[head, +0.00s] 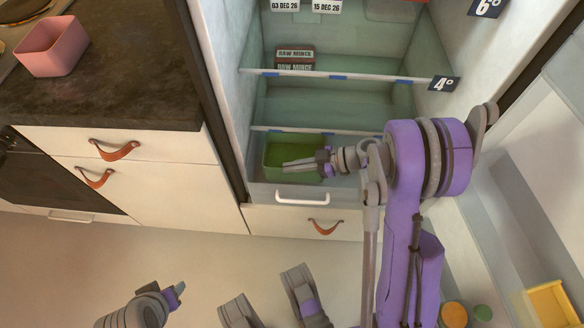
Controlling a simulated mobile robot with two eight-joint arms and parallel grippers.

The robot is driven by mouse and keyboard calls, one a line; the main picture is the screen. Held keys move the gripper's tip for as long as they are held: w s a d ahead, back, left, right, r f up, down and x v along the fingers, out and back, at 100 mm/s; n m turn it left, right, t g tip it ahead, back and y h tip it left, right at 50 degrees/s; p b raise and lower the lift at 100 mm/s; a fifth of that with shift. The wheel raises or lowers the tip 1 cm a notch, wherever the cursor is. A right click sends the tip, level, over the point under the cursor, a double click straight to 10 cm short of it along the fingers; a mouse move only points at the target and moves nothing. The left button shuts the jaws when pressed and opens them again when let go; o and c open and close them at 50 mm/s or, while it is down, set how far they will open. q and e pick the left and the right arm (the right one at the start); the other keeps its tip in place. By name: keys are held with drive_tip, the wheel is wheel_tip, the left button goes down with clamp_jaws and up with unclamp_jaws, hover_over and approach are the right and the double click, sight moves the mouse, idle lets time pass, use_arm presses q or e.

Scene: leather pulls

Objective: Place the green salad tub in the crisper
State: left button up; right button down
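The green salad tub (280,148) is low in the fridge, inside the crisper (262,193), the bottom drawer with a white bar handle. The tub looks upright with its inside showing. My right gripper (286,168) reaches in from the right, its fingers pointing left across the tub. The fingers hide part of the tub; whether they touch it or are closed on anything is not clear. My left gripper (177,292) is low at the left over the floor, away from the fridge, too small to read its fingers.
A shelf (340,77) above holds raw mince packs (294,60). Another shelf edge (335,131) runs just above the crisper. The fridge's right wall is close to my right arm. A pink tub (52,48) stands on the dark counter (110,85). A yellow container (552,303) is at lower right.

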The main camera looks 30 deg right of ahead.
drive_tip(key=shift+s+f, duration=0.1)
drive_tip(key=shift+f, duration=0.25)
drive_tip(key=shift+f+b, duration=0.5)
drive_tip(key=shift+f, duration=0.05)
drive_tip(key=c, duration=1.1)
unclamp_jaws()
drive_tip(key=shift+r, duration=0.1)
drive_tip(key=p+v, duration=0.1)
drive_tip(key=v, duration=0.3)
drive_tip(key=r+p+v, duration=0.1)
drive_tip(key=v, duration=0.2)
drive_tip(key=shift+s+d+r+p, duration=0.15)
drive_tip(key=shift+p, duration=0.25)
